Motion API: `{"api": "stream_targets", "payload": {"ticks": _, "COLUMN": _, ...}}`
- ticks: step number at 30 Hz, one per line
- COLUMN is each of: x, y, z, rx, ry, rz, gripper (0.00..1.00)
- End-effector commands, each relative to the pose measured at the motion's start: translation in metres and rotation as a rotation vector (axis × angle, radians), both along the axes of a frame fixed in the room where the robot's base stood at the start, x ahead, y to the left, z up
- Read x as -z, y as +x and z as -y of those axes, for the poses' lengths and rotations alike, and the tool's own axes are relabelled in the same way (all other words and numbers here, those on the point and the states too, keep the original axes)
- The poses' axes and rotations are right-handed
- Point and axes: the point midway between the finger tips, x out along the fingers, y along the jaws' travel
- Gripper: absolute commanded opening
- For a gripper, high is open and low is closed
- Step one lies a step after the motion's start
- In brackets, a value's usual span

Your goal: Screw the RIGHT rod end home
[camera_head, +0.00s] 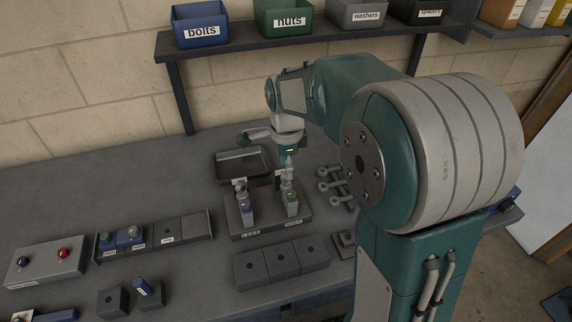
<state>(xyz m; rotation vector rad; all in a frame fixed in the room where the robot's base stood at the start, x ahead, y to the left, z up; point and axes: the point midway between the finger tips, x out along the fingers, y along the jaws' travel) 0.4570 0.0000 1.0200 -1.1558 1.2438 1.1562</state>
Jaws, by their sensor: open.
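A dark fixture block (264,219) stands on the bench in front of my arm. It carries two upright pieces, a left one with a blue mark (245,207) and a right one with a green mark (292,204). My gripper (288,172) points down over the right upright piece and is open. A small pale part, which looks like the right rod end (288,188), shows at the top of that piece, just under the gripper. I cannot tell whether the fingers touch it. A similar pale end (240,186) tops the left piece. Threads are too small to see.
A dark tray (242,164) lies behind the fixture. Several loose rod-like parts (330,186) lie to its right. Dark blocks (282,263) stand in front. A labelled rack (153,237) and a grey box with red and blue knobs (46,262) are left. A shelf with bins (285,20) runs behind.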

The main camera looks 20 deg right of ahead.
Motion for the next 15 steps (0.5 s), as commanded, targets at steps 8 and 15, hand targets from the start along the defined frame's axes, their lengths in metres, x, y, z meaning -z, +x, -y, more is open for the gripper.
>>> {"api": "stream_targets", "payload": {"ticks": 8, "x": 0.0000, "y": 0.0000, "z": 0.0000, "rx": -0.207, "ry": 0.000, "rz": 0.000, "gripper": 0.56}}
{"api": "stream_targets", "payload": {"ticks": 15, "x": 0.0000, "y": 0.0000, "z": 0.0000, "rx": -0.412, "ry": 0.000, "rz": 0.000, "gripper": 0.56}}
